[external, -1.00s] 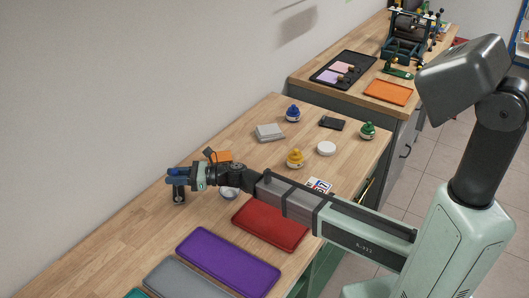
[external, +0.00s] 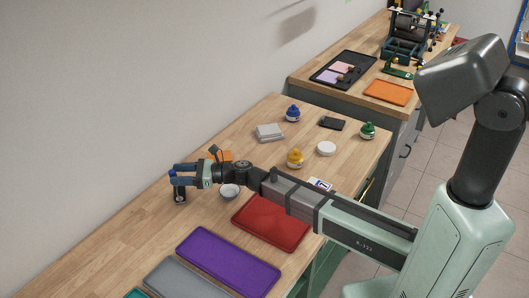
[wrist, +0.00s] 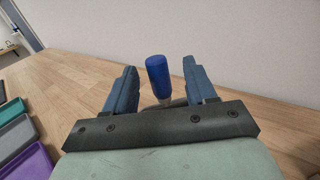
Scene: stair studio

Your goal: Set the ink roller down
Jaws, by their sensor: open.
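The ink roller (external: 180,193) stands upright on the wooden table at the left, its dark lower part resting on the surface. In the wrist view its blue handle (wrist: 157,76) points up between my two blue fingers, with a gap on each side. My gripper (external: 176,174) is open around the handle and does not hold it; it also shows in the wrist view (wrist: 159,72). The roller's lower end is mostly hidden behind the gripper body in the wrist view.
Red (external: 270,222), purple (external: 228,262) and grey (external: 186,281) trays lie along the near edge. A small white bowl (external: 230,191) and an orange item (external: 221,156) are close to my wrist. Bare tabletop (external: 120,232) lies left of the roller.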

